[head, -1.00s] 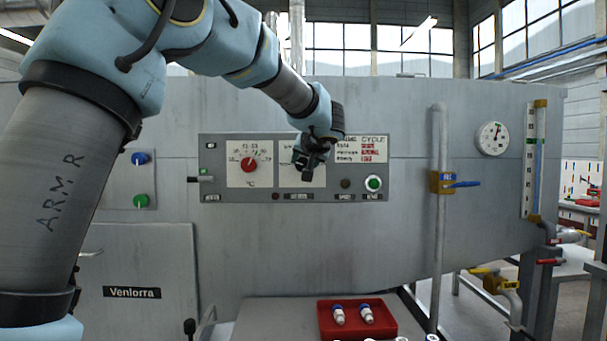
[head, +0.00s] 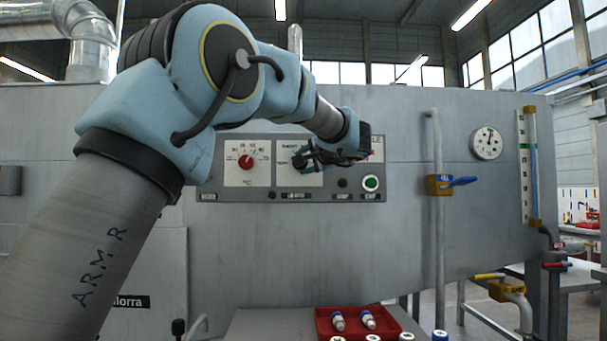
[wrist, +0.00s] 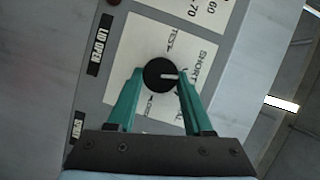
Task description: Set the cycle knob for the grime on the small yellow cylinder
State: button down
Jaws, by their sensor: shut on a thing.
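The cycle knob (wrist: 155,70) is a round black knob with a white pointer mark, on a white dial plate. In the wrist view my gripper (wrist: 157,86) has its two green fingers on either side of it, shut on it. The pointer faces right in that view, near the "SHORT" label (wrist: 194,68); a "TEST" label (wrist: 174,41) is above, and other lettering is partly hidden by the fingers. In the head view my gripper (head: 302,158) lies over the right dial and hides most of the knob. I cannot make out a small yellow cylinder.
The panel also carries a red temperature knob (head: 246,162) and a green button (head: 371,183). A red tray (head: 386,326) with two white, blue-ended cylinders (head: 353,320) sits below. A pipe with a blue-handled valve (head: 440,185) stands to the right. My wrist covers much of the cycle chart.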

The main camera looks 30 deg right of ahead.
jog(key=shift+f+m+t+h+b, duration=0.15)
jog(key=shift+m+t+b, duration=0.35)
jog(key=shift+m+b, duration=0.85)
jog(key=shift+f+m+t+h+b, duration=0.2)
jog(key=shift+m+t+b, duration=0.3)
jog(key=shift+m+b, duration=0.85)
jog(key=shift+f+m+t+h+b, duration=0.15)
jog(key=shift+m+t+b, duration=0.35)
jog(key=shift+m+b, duration=0.85)
jog(key=shift+r+m, duration=0.1)
jog(key=shift+m, duration=0.25)
jog(key=shift+c, duration=1.5)
grip_release()
jog(key=shift+s, duration=0.1)
jog(key=b+v, duration=0.1)
jog(key=v, duration=0.9)
jog(key=shift+s+b, duration=0.3)
jog(key=shift+b, duration=0.1)
